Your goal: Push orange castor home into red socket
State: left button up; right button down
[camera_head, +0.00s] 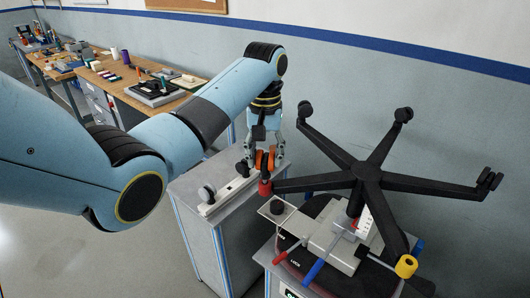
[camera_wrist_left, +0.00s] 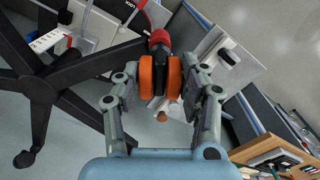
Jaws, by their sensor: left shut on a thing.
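The orange castor (camera_head: 262,159) has two orange wheels on a dark middle. My left gripper (camera_head: 264,150) is shut on it, and the wrist view shows a finger on each side of the wheels (camera_wrist_left: 146,75). The red socket (camera_head: 265,188) is at the end of one leg of the black five-legged chair base (camera_head: 370,177). In the wrist view the red socket (camera_wrist_left: 159,38) lines up closely with the castor's dark stem end. I cannot tell how deep the stem sits in it. My right gripper is not in view.
A pale rail (camera_head: 228,196) with a grey castor (camera_head: 207,193) lies on the cabinet below my left gripper. The chair base stands on a fixture with red and blue handles (camera_head: 313,271). A cluttered workbench (camera_head: 120,80) stands behind.

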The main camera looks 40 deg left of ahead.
pick_arm(q)
jog(key=shift+f, duration=0.95)
jog(key=o, duration=1.2)
jog(key=shift+c, duration=0.2)
notch_tip(320, 180, up, 8)
jog(key=shift+f, duration=0.25)
jog(key=shift+f, duration=0.1)
